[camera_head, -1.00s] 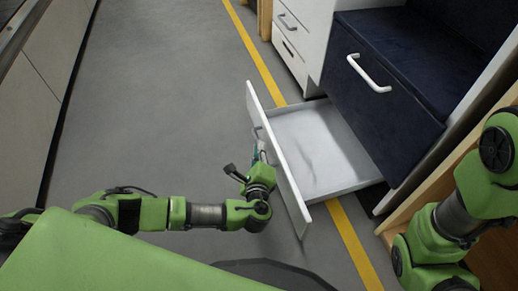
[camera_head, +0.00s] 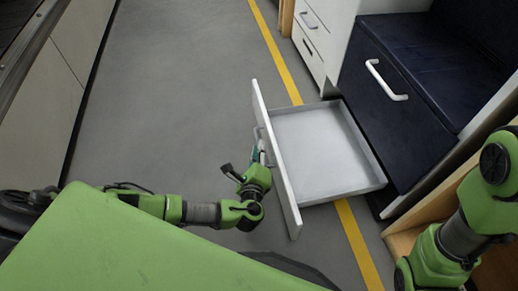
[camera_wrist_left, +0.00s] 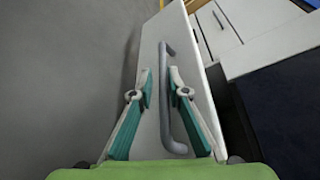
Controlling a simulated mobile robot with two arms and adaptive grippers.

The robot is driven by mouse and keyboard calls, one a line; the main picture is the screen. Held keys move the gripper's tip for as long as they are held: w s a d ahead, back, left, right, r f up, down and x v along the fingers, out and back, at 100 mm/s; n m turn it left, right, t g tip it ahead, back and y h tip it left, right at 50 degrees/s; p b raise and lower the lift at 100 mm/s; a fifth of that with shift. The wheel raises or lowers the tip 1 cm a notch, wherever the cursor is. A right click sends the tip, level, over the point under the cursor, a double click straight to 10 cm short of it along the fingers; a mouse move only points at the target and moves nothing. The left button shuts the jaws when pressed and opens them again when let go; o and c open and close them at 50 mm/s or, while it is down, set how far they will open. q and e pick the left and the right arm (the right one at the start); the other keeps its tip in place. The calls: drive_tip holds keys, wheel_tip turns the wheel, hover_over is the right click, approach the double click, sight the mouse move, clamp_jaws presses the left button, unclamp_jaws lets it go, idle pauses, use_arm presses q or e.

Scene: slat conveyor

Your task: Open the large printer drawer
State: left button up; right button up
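The large drawer, low under a dark navy unit, stands pulled well out, with its white front panel (camera_head: 276,160) turned toward my left side. Its pale inside (camera_head: 318,152) is empty. The grey bar handle (camera_wrist_left: 166,95) on the white front runs between the fingers of my left gripper (camera_wrist_left: 160,75). The teal-padded fingers are drawn in around the bar, and the drawer front is just beyond them. In the head view my left gripper (camera_head: 259,153) is at the outer side of the front, partly hidden by its wrist. My right arm shows at the right, but its gripper is out of view.
The navy unit (camera_head: 405,130) with a white handle (camera_head: 386,80) stands behind the drawer. White small drawers (camera_head: 310,40) are at the back. A yellow floor line (camera_head: 275,50) passes under the drawer. Grey floor (camera_head: 180,90) is clear to the left, up to a pale cabinet (camera_head: 50,90).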

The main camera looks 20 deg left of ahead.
use_arm(q)
drive_tip(key=shift+r, duration=0.15)
wheel_tip(320, 180, up, 10)
drive_tip(key=shift+f, duration=0.15)
idle(0.3)
idle(0.4)
